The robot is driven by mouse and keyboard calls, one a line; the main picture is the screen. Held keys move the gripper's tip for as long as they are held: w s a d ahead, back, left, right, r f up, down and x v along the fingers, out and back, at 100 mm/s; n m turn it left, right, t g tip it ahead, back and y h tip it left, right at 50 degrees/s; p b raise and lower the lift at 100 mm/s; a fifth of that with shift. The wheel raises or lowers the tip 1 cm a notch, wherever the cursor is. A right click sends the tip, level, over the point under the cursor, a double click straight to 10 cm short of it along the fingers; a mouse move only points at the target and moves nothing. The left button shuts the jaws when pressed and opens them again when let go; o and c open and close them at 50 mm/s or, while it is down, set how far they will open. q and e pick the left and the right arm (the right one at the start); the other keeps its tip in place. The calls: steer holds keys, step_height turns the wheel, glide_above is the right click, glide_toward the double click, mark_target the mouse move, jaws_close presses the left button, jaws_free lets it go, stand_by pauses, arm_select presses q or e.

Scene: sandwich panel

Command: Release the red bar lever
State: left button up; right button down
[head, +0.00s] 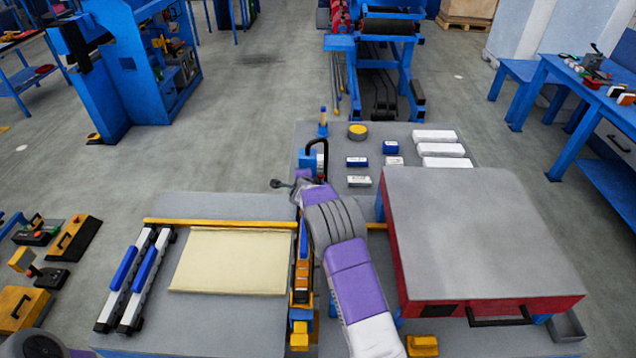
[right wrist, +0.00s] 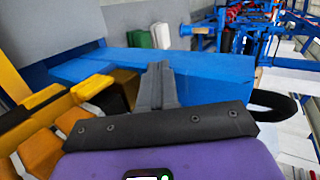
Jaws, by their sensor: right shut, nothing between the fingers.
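No red bar lever can be made out clearly. In the head view a dark lever with a rounded knob (head: 277,184) sticks out left of my right arm's far end, beside a blue block with a black loop handle (head: 317,147). My right arm reaches up the middle of the table, and its fingertips are hard to make out there. In the right wrist view my right gripper (right wrist: 160,80) is shut and empty in front of a blue surface (right wrist: 215,75). The black loop (right wrist: 277,104) is on its right. My left gripper is not in view.
A large grey-topped, red-sided unit (head: 480,235) stands right of my arm. A cream panel (head: 232,262) lies left, beside two blue-and-white bars (head: 135,280). Yellow and orange parts (right wrist: 40,120) crowd the right wrist view's left side. White blocks (head: 440,150) lie farther back.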

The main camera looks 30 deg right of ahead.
steer(key=shift+w+d+f+p, duration=0.1)
steer(key=shift+w+d+p, duration=0.2)
steer(key=shift+w+p, duration=0.5)
steer(key=shift+d, duration=0.1)
steer(key=shift+s+d+b, duration=0.5)
steer(key=shift+d+b, duration=0.1)
steer(key=shift+b, duration=0.35)
steer(key=shift+a, duration=0.1)
